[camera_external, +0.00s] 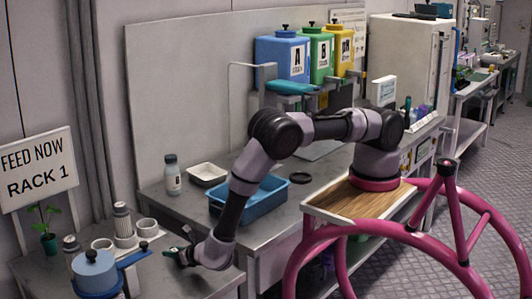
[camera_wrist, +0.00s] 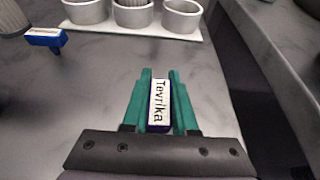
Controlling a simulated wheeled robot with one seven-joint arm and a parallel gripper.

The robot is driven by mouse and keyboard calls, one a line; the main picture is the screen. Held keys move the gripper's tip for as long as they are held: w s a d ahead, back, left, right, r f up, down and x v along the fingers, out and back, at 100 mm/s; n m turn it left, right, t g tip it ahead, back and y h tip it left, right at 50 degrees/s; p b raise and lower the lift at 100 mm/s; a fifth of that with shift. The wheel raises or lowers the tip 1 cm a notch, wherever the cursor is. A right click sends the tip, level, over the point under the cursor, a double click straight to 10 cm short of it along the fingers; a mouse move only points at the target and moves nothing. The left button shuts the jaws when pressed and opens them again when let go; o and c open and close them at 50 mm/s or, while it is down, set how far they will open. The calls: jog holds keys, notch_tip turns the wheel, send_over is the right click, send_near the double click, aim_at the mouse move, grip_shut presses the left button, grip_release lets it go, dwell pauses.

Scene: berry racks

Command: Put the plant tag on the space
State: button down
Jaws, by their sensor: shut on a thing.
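The plant tag (camera_wrist: 158,103) is a small blue piece with a white label that reads "Tevrika". My gripper (camera_wrist: 159,98) has green fingers, one along each side of the tag, and is shut on it. The label faces the wrist camera, with its text running lengthwise. In the external view my gripper (camera_external: 178,256) is low over the grey front table (camera_external: 205,284), and the tag is too small to make out there. I cannot tell from the frames which spot is the space.
A white holder with several grey cups (camera_wrist: 133,14) lies ahead. A blue container (camera_external: 95,272) stands left of my gripper, and a blue tray (camera_external: 262,200) is behind. The tabletop around the tag is clear.

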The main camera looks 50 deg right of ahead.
jog(key=c, duration=0.7)
grip_release()
jog(key=shift+f, duration=0.1)
jog(key=v, duration=1.2)
jog(key=shift+r, duration=0.2)
